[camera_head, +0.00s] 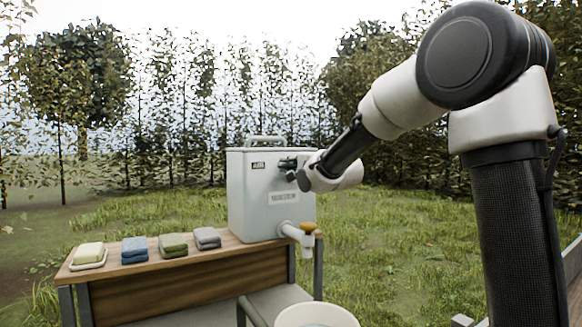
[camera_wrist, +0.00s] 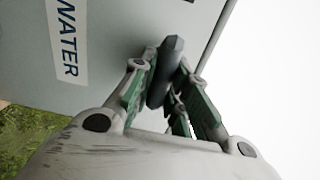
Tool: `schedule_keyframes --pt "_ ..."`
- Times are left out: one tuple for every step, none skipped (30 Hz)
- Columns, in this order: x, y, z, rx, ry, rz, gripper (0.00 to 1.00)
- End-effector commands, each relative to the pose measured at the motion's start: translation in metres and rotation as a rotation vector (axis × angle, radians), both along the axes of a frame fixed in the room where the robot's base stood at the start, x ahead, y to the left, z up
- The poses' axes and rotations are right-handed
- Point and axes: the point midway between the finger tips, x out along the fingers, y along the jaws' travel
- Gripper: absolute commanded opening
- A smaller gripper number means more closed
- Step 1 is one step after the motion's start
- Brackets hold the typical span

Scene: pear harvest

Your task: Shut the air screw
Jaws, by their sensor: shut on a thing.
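A grey water tank (camera_head: 250,199) stands on a wooden bench, with an AIR label (camera_head: 258,165) high on its front. My gripper (camera_head: 287,165) is at the upper front of the tank, just right of that label. In the wrist view my gripper (camera_wrist: 167,82) is closed around a dark grey knob, the air screw (camera_wrist: 172,47), against the tank face. The fingers hide part of the screw. In the head view the arm's end covers it, so how far it is turned cannot be told.
A tap with an orange handle (camera_head: 307,227) sticks out low on the tank, above a pale bucket (camera_head: 316,315). A soap dish (camera_head: 89,264) and folded blue (camera_head: 134,257), green (camera_head: 173,252) and grey cloths (camera_head: 207,244) lie along the bench (camera_head: 190,279). Grass and trees lie behind.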

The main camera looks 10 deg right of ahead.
Motion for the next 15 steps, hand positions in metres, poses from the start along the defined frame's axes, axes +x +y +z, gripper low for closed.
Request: schedule_keyframes --pt "0.0 -0.0005 -0.0019 0.001 0.004 -0.001 0.18" --pt "0.0 -0.0005 -0.002 0.001 0.004 -0.001 0.24" --pt "-0.0001 -0.0004 -0.0019 0.001 0.004 -0.001 0.31" --pt "-0.0001 -0.0004 -0.0018 0.001 0.004 -0.001 0.37" --pt "-0.0001 -0.0004 -0.0017 0.001 0.003 -0.001 0.39" --pt "0.0 -0.0004 -0.0014 0.0 0.003 -0.001 0.39" --pt "0.0 -0.0003 -0.0013 0.0 0.003 -0.001 0.39" --pt "0.0 -0.0003 -0.0012 0.0 0.002 -0.001 0.39" --pt "0.0 -0.0003 -0.001 0.0 0.002 -0.001 0.39" --pt "0.0 -0.0003 -0.001 0.0 0.002 -0.001 0.39" --pt "0.0 -0.0002 -0.0009 0.0 0.002 -0.001 0.39" --pt "0.0 -0.0002 -0.0008 0.0 0.002 -0.001 0.39" --pt "-0.0002 -0.0003 -0.0007 0.0 0.001 -0.001 0.39" --pt "-0.0009 -0.0005 -0.0005 0.0 0.001 -0.001 0.39" --pt "-0.0027 -0.0011 -0.0003 0.0 0.001 -0.001 0.39"
